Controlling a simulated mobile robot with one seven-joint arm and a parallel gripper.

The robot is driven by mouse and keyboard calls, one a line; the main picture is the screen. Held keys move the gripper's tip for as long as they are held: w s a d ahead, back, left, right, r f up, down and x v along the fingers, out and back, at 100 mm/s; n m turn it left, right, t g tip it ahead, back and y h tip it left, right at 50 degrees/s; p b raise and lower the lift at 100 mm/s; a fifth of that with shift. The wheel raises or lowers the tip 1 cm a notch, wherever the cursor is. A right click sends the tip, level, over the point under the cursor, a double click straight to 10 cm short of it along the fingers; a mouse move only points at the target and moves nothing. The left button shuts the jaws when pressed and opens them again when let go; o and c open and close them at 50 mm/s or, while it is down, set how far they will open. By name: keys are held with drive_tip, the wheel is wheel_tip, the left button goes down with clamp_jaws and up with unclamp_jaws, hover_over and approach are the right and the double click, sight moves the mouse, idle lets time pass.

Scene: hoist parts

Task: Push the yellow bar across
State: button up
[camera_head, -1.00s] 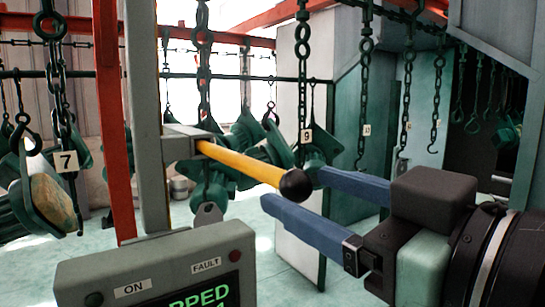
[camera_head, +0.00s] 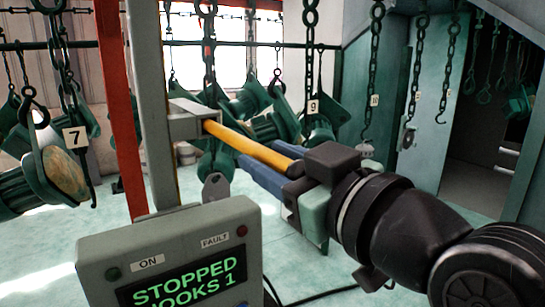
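The yellow bar (camera_head: 245,143) sticks out from a grey bracket on a grey post and slopes down to the right. Its far-right end, with the black knob seen earlier, is hidden behind my gripper. I cannot tell whether the fingers touch or grip the bar. The grey control box (camera_head: 175,250) in front shows "STOPPED" and a line about hooks on its screen, with ON and FAULT lamps.
A red upright (camera_head: 120,115) stands left of the grey post. Pale green floor (camera_head: 50,255) is open at lower left.

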clamp_jaws()
idle(1.1)
